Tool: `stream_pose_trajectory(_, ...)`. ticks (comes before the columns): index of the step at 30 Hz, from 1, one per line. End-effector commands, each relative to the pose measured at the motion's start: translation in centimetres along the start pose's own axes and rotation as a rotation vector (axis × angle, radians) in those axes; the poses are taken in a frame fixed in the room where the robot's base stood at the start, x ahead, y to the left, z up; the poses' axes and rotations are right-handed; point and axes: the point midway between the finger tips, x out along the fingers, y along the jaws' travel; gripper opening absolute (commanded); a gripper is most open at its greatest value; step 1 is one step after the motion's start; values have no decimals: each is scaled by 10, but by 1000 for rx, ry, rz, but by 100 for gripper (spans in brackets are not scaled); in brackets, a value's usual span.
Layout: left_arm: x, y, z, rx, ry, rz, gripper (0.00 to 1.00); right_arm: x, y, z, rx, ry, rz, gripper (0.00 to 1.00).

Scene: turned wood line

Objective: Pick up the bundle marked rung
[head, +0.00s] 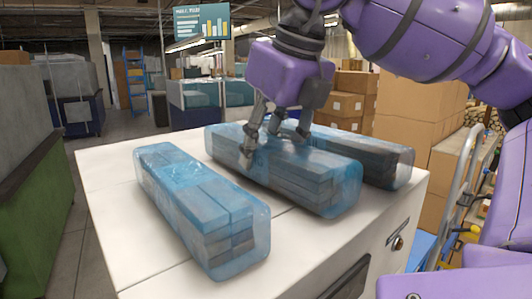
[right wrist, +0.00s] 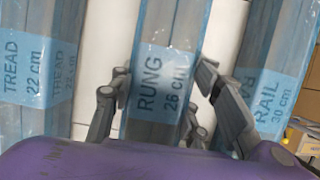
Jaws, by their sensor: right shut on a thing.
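The rung bundle (right wrist: 165,80) is grey wood strips in clear blue wrap, labelled "RUNG 26 cm" in the right wrist view. In the head view it is the middle bundle (head: 325,183), lying on a white cabinet top (head: 130,245); I see no clear gap under it. My right gripper (head: 275,148) comes down over it, shut on it with fingers along both long sides. These fingers also flank the label in the right wrist view (right wrist: 163,88). Part of the bundle's top is hidden by the gripper. My left gripper is out of view.
A tread bundle (right wrist: 35,70) and a rail bundle (right wrist: 280,75) lie on either side, close to the rung bundle. In the head view, the left bundle (head: 205,215) stands apart and the right one (head: 385,165) is close. Cardboard boxes (head: 420,90) are stacked behind, right.

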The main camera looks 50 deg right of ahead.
Motion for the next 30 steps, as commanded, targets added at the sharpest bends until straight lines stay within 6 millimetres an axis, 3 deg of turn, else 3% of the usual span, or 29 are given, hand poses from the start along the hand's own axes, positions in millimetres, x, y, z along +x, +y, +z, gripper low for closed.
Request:
stream_pose_trajectory(5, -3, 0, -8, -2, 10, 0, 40, -25, 1, 11, 0, -5, 6, 1)
stream_pose_trajectory(15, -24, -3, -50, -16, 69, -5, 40, -105, 38, 0, -8, -17, 10, 1)
stream_pose_trajectory(19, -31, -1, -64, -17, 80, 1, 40, -128, 60, -18, -8, -21, 5, 1)
stream_pose_trajectory(24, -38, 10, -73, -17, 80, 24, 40, -146, 81, -33, -4, -18, 5, 1)
stream_pose_trajectory(30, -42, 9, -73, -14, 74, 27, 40, -153, 95, -42, 0, -8, 4, 1)
